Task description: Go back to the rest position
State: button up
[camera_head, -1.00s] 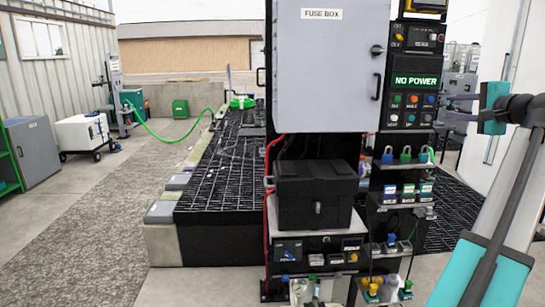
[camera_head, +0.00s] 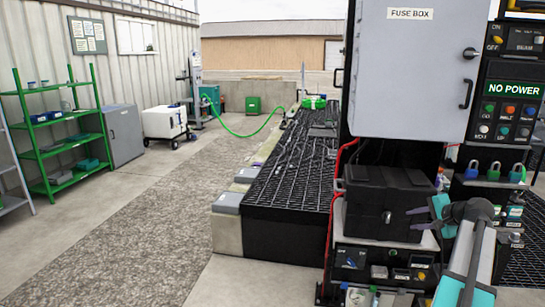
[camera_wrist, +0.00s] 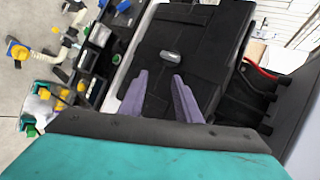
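My gripper (camera_wrist: 159,80) shows in the wrist view with its two purple fingers apart and nothing between them. Beyond the fingers is the black box (camera_wrist: 190,35) with a small grey latch; I cannot tell how close they are to it. The black box (camera_head: 385,200) sits shut on a shelf below the grey fuse box (camera_head: 410,75), whose door is closed.
The display (camera_head: 513,95) reads "NO POWER". Several padlocks (camera_head: 493,172) hang below the control panel. A black grating platform (camera_head: 285,185) lies left of the cabinet. A green shelf (camera_head: 62,145) stands at the far left. The gravel and concrete floor between is clear.

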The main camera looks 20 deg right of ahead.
jog(key=w+a+f+n+g+y, duration=0.2)
jog(key=w+a+f, duration=0.1)
jog(key=a+f, duration=0.75)
jog(key=w+a+f+n+g+y, duration=0.15)
jog(key=w+a+f, duration=0.25)
jog(key=a+f, duration=0.65)
jog(key=s+a+f+n+g, duration=0.2)
jog(key=a+f, duration=0.6)
jog(key=s+a+f+n+g, duration=0.2)
jog(key=a+f+n, duration=0.1)
jog(key=a+f, duration=0.6)
jog(key=s+a+f+n+g, duration=0.5)
jog(key=s+a+f, duration=0.8)
jog(key=a, duration=0.3)
jog(key=s+a+f+n+g+h, duration=0.1)
jog(key=s+a+f+n, duration=0.1)
jog(key=s, duration=0.6)
jog(key=s+a+f+n+g+h, duration=0.1)
jog(key=s+a+f+n+g, duration=0.1)
jog(key=s, duration=0.7)
jog(key=shift+a+f+n+h, duration=0.35)
jog(key=shift+a+f+n, duration=0.2)
jog(key=shift+a+f, duration=0.5)
